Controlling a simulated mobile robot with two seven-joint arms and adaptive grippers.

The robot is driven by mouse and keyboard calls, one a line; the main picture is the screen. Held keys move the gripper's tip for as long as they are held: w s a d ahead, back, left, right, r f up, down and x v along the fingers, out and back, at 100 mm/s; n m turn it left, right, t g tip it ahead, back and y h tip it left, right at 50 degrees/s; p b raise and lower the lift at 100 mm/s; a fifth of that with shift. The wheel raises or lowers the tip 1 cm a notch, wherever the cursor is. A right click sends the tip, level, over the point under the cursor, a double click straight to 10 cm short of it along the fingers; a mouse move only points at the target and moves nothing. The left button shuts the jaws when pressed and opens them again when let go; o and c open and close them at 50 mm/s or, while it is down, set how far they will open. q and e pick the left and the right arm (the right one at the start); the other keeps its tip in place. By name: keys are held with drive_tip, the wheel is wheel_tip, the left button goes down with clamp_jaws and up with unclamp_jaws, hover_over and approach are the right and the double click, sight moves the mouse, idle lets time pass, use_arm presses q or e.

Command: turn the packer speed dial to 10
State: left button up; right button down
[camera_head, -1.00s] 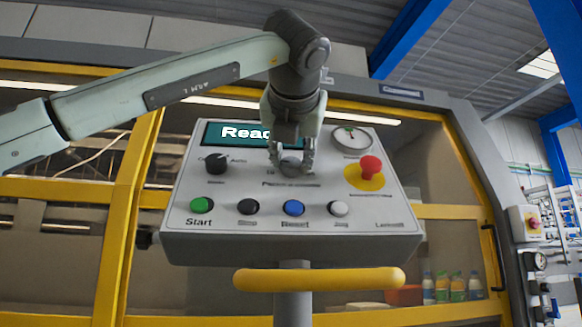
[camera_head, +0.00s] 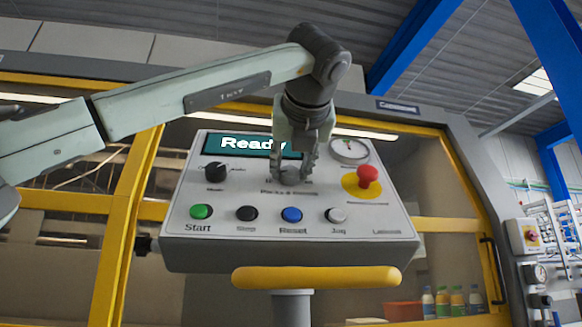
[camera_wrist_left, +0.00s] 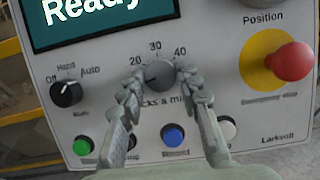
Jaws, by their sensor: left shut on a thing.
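The packer speed dial (camera_head: 289,177) is a round grey knob in the middle of the sloped control panel (camera_head: 290,255). My left gripper (camera_head: 290,174) reaches down over the panel and is shut on the dial. In the left wrist view the dial (camera_wrist_left: 159,74) sits between the two fingertips, with 20, 30 and 40 readable around it. A dark pointer line on the dial aims to the lower left; the mark beside it is hidden by a finger. The display (camera_head: 250,145) reads "Ready". My right gripper is not in view.
The black mode knob (camera_head: 216,172) is left of the dial and the red emergency stop (camera_head: 367,175) is right. Green (camera_head: 201,211), black, blue (camera_head: 291,214) and white buttons line the front. A yellow bar (camera_head: 315,278) runs below the panel.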

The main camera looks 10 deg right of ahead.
use_arm(q)
drive_tip(key=shift+r, duration=0.1)
drive_tip(key=o, duration=1.2)
drive_tip(key=shift+c, duration=0.2)
drive_tip(key=shift+s, duration=0.1)
drive_tip(key=v, duration=1.1)
drive_tip(key=shift+s, duration=0.4)
